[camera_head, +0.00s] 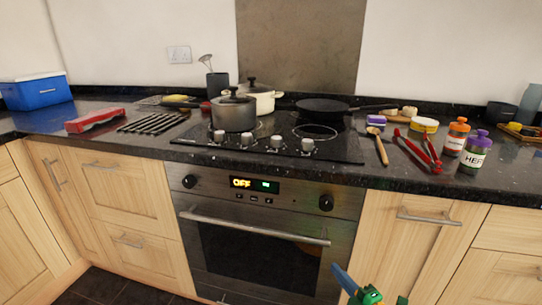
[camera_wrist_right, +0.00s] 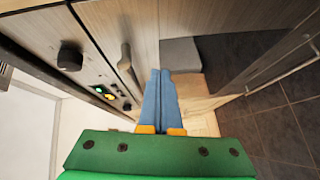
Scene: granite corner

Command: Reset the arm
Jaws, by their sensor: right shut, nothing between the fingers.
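My right gripper (camera_head: 338,270) shows at the bottom of the head view, low in front of the oven (camera_head: 262,255). Its blue fingers and part of its green body are visible. In the right wrist view the two blue fingers (camera_wrist_right: 160,75) lie together, shut with nothing between them. They point toward the cabinet fronts, and the oven handle (camera_wrist_right: 128,66) is to their left. My left gripper is not in either view.
The hob (camera_head: 275,140) holds a grey pot (camera_head: 233,114), a cream pot (camera_head: 262,101) and a black pan (camera_head: 322,107). A blue box (camera_head: 36,92) stands far left.

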